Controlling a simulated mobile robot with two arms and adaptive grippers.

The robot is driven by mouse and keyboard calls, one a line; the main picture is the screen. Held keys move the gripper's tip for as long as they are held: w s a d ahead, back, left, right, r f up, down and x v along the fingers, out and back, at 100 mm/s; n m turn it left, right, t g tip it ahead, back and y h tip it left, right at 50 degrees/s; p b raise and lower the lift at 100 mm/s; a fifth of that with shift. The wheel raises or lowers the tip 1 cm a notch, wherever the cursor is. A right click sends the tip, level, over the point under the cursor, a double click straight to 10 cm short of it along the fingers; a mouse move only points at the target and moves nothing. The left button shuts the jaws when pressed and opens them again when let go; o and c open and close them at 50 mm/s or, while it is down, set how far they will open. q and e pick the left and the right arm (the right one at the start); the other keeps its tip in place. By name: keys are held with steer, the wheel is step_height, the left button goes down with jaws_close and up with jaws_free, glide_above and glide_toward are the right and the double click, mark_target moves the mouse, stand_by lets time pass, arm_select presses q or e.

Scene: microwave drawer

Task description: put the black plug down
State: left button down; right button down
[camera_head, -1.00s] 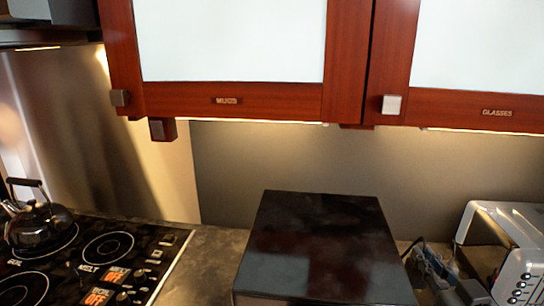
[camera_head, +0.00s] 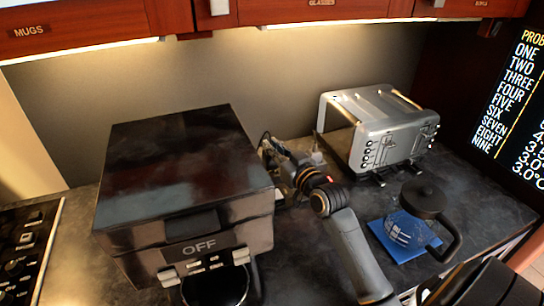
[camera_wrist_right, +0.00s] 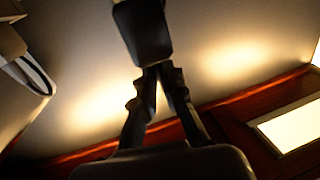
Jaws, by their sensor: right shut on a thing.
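My right gripper (camera_head: 284,160) is between the microwave and the toaster, close to the back wall. In the right wrist view its two dark fingers (camera_wrist_right: 160,70) come together on a dark block, which looks like the black plug (camera_wrist_right: 148,38). The plug stands out beyond the fingertips there. In the head view the plug is hard to tell from the dark fingers and cables, and I cannot tell whether it touches the counter. My left gripper is not in view.
Wall cabinets (camera_head: 90,22) hang above. Some counter (camera_head: 320,265) is bare in front.

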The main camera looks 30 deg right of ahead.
steer(key=shift+w+d+f, duration=0.15)
steer(key=shift+w+f, duration=0.3)
steer(key=shift+f, duration=0.1)
steer(key=f, duration=0.1)
steer(key=f+p, duration=0.1)
steer(key=f, duration=0.1)
steer(key=shift+w+d, duration=0.15)
steer(key=shift+w, duration=0.2)
steer(key=shift+s+f, duration=0.1)
steer(key=shift+f, duration=0.1)
steer(key=shift+f, duration=0.2)
steer(key=c, duration=1.4)
jaws_free()
